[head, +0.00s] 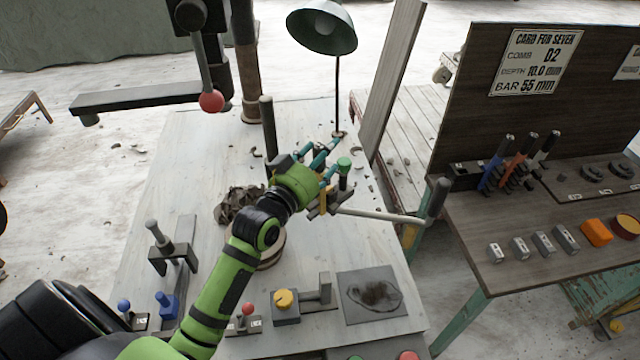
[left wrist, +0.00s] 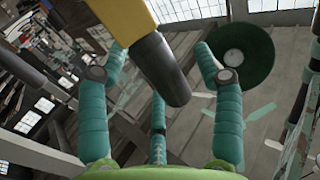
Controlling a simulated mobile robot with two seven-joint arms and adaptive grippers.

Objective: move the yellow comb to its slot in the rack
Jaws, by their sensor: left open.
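My left gripper (head: 332,165) has teal fingers and is over the machine on the pale table. In the left wrist view its fingers (left wrist: 165,75) are spread wide. A dark rounded handle joined to a yellow part (left wrist: 95,20), which looks like the yellow comb, reaches between them with visible gaps. In the head view a small yellow patch (head: 322,196) shows beside the gripper; the rest is hidden by the hand. The rack (head: 466,170) on the right bench holds blue (head: 490,176), orange (head: 515,163) and pale (head: 540,152) dark-handled combs. Its slots are too small to tell apart. My right gripper is not in view.
A long crank with a dark grip (head: 437,197) extends right of the hand. A green lamp (head: 322,28) stands behind it. A red-knobbed lever (head: 211,101) hangs at upper left. A gap separates the table from the right bench (head: 478,262), which carries metal blocks and an orange block (head: 596,233).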

